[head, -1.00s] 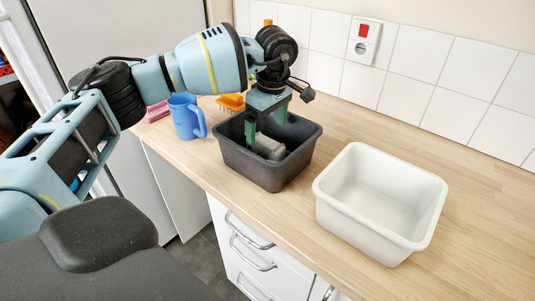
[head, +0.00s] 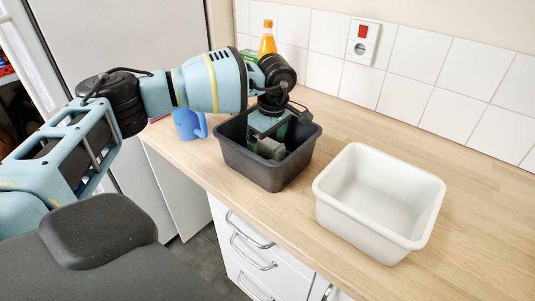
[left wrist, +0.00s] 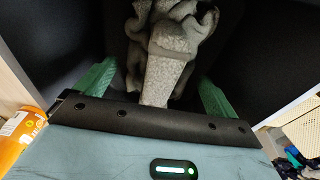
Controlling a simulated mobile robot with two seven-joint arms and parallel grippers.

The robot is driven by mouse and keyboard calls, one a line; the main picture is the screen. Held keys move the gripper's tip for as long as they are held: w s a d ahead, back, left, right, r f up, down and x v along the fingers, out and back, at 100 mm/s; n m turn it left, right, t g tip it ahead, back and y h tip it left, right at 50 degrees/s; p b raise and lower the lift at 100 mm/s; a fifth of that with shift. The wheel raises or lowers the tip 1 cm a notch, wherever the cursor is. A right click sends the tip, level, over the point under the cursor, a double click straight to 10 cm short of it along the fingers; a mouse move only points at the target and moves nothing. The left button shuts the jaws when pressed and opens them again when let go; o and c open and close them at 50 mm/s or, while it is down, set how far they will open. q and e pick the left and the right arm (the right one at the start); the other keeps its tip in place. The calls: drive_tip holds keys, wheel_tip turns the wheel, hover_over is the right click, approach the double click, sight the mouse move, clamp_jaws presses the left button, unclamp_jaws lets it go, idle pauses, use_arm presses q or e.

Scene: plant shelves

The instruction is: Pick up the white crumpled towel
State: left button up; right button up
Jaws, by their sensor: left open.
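The crumpled towel (left wrist: 172,45) lies in the dark grey bin and looks pale grey-white in the left wrist view. In the head view a part of it (head: 271,149) shows inside the bin (head: 268,178), mostly hidden by my gripper. My left gripper (left wrist: 158,85) is open, pointing down into the bin, with one green finger on each side of the towel. Its fingers also show in the head view (head: 265,140). I cannot tell whether the fingers touch the towel. My right gripper is not in view.
An empty white bin (head: 372,240) stands to the right on the wooden counter (head: 470,225). A blue mug (head: 187,124) stands left of the grey bin, and an orange bottle (head: 267,40) stands behind it. The tiled wall bounds the back. The counter at right is clear.

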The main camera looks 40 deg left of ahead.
use_arm(q)
drive_tip(key=shift+f, duration=0.15)
idle(0.3)
drive_tip(key=shift+s, duration=0.1)
drive_tip(key=c, duration=1.1)
